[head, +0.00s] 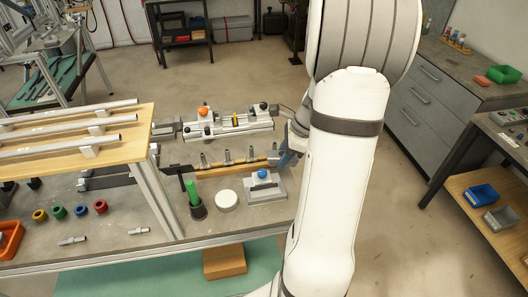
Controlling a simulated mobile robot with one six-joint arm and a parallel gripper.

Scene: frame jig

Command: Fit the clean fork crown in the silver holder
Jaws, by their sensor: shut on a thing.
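My gripper (285,159) is at the right end of a wooden rack, partly hidden behind my white arm. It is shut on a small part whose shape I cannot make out. Several small grey metal parts stand upright in a row on the wooden rack (232,164), to the left of my gripper. I cannot tell from here which are fork crowns or which is clean. A silver-grey block with a blue knob (263,174) stands on the bench just below my gripper in the picture. A longer silver fixture (230,125) with orange and black knobs lies behind the rack. I cannot tell which is the holder.
A green-handled tool (193,195) stands in a dark cup beside a round white disc (227,199). Coloured rings and two loose metal pieces lie on the bench (110,255) at left. A raised wooden shelf with silver tubes (70,137) overhangs the bench's left side.

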